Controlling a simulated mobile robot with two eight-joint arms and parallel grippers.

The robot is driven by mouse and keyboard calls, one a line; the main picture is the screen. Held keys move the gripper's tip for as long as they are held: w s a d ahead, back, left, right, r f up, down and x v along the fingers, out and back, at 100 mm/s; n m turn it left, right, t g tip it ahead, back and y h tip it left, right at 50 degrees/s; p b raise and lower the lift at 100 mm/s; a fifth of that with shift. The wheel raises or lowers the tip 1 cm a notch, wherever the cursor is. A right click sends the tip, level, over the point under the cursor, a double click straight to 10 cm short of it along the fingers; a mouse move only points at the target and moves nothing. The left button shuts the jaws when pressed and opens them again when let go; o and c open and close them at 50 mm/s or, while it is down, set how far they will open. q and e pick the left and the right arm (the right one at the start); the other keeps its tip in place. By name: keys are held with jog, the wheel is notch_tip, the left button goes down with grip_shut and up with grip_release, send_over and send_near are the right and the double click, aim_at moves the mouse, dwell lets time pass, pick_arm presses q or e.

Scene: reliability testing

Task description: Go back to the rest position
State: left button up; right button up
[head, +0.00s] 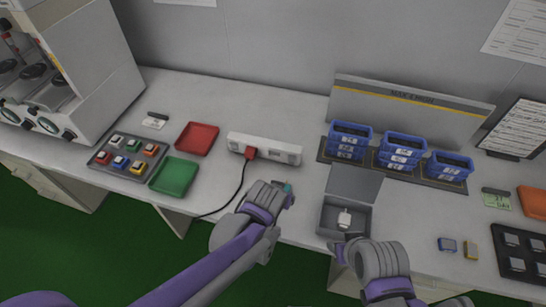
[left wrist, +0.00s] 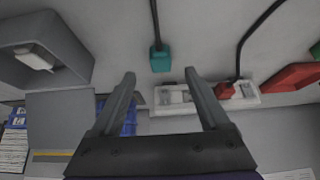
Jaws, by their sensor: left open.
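My left gripper (head: 284,190) is over the front of the table, left of the grey open box (head: 330,222). In the left wrist view its two fingers (left wrist: 160,84) are spread apart with nothing held between them. A teal plug (left wrist: 160,58) on a dark cable shows just beyond the fingertips; in the head view only a bit of teal (head: 288,188) shows beside the gripper. My right gripper (head: 343,250) is at the table's front edge, just below the grey box; its fingers are too small and hidden to judge.
A white power strip (head: 280,150) with a red plug (head: 250,153) lies behind my left gripper. A white item (head: 345,218) sits in the grey box. Blue bins (head: 398,152) stand behind. Red (head: 197,138) and green (head: 174,177) trays lie left.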

dwell(0.3)
pick_arm(q)
jog(key=s+a+r+n+y+p, duration=0.1)
jog(key=s+a+r+p, duration=0.1)
jog(key=s+a+r, duration=0.2)
jog(key=s+a+r+n+y+p, duration=0.1)
jog(key=s+a+r, duration=0.3)
jog(key=s+a, duration=0.7)
jog(key=a+n+p, duration=0.1)
jog(key=a, duration=0.5)
jog(key=shift+n+g, duration=0.3)
jog(key=shift+g, duration=0.1)
